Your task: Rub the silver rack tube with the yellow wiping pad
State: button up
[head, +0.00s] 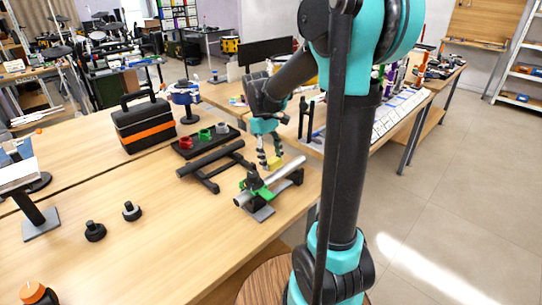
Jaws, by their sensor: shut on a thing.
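My gripper (271,163) hangs down just behind the tube and is shut on the yellow wiping pad (275,164). The pad is close above or behind the middle of the tube; I cannot tell whether they touch. Part of the pad is hidden by the fingers.
A dark bar on a stand (209,159) lies left of the tube. Behind it are a black tray (184,152) with small coloured cups and a black and orange toolbox (144,125). Two black knobs (95,231) stand at front left. The table's front middle is clear.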

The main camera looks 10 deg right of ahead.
aim_at(280, 158)
jog(key=shift+x, duration=1)
dwell(0.6)
jog(key=shift+d, duration=0.1)
jog(key=shift+w+d+r, duration=0.1)
jog(key=shift+w+d, duration=0.45)
jog(key=shift+d, duration=0.2)
jog(key=shift+w+d+r, duration=0.1)
jog(key=shift+w+d, duration=0.45)
jog(key=shift+d, duration=0.2)
jog(key=shift+w+d+f, duration=0.1)
jog(key=shift+w+d, duration=0.4)
jog(key=shift+d, duration=0.3)
jog(key=shift+w+d+f, duration=0.1)
jog(key=shift+w+d, duration=0.4)
jog(key=shift+d, duration=0.25)
jog(key=shift+a, duration=0.1)
jog(key=shift+s+a+f, duration=0.1)
jog(key=shift+s+a, duration=0.45)
jog(key=shift+a, duration=0.2)
jog(key=shift+s+a, duration=0.6)
jog(key=shift+a, duration=0.15)
jog(key=shift+s+a, duration=0.45)
jog(key=shift+a, duration=0.3)
jog(key=shift+s+a, duration=0.5)
jog(key=shift+a, duration=0.3)
